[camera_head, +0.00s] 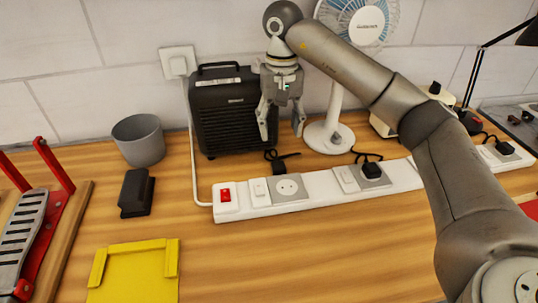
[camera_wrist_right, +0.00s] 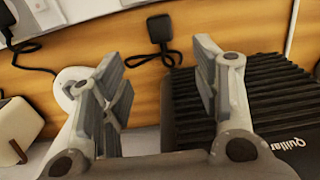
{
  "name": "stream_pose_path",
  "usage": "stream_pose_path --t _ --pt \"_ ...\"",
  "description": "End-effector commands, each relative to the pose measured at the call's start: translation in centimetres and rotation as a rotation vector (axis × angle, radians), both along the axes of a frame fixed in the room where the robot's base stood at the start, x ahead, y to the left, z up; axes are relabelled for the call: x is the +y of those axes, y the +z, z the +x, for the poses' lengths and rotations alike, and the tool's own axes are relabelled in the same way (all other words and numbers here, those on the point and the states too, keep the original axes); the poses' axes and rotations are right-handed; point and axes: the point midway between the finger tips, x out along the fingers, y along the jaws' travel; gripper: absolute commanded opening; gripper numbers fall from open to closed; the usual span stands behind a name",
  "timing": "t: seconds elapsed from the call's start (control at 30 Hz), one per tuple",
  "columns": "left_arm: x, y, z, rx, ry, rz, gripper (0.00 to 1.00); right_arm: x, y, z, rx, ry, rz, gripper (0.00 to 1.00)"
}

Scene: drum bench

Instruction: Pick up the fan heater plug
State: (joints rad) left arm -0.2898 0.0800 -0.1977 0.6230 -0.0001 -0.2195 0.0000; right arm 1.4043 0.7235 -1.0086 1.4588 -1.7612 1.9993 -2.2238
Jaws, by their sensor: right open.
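The black fan heater (camera_head: 235,118) stands against the wall; its ribbed front also shows in the right wrist view (camera_wrist_right: 255,95). A small black plug (camera_head: 281,164) with a short black cord lies on the wood between the heater and the power strip (camera_head: 305,208). It also shows in the right wrist view (camera_wrist_right: 160,29), top middle, beyond my fingertips. My right gripper (camera_head: 282,120) points down beside the heater, open and empty, above and behind the plug. Its two fingers show apart in the right wrist view (camera_wrist_right: 160,72). My left gripper is not in view.
A white desk fan (camera_head: 330,136) stands right of my gripper. Another black plug (camera_head: 371,170) sits in the strip. A grey cup (camera_head: 139,140), a black block (camera_head: 136,193) and a yellow tray (camera_head: 134,275) are at left. The front middle of the bench is clear.

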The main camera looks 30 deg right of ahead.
Motion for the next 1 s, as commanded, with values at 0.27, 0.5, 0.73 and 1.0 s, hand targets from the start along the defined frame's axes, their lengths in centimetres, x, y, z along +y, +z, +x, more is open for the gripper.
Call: stream_pose_path --t 0.27,0.5,0.73,1.0 --pt "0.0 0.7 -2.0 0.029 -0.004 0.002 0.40 0.0 -4.6 -0.1 0.005 0.001 -0.001 0.57" --pt "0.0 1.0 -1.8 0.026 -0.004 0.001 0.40 0.0 -6.6 0.0 0.002 0.001 0.001 0.57" --pt "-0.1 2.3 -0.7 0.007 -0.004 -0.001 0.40 0.1 -9.8 0.6 0.005 0.000 0.000 0.57" --pt "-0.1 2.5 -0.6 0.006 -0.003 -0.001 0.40 0.1 -11.7 0.6 0.001 0.000 0.000 0.57"
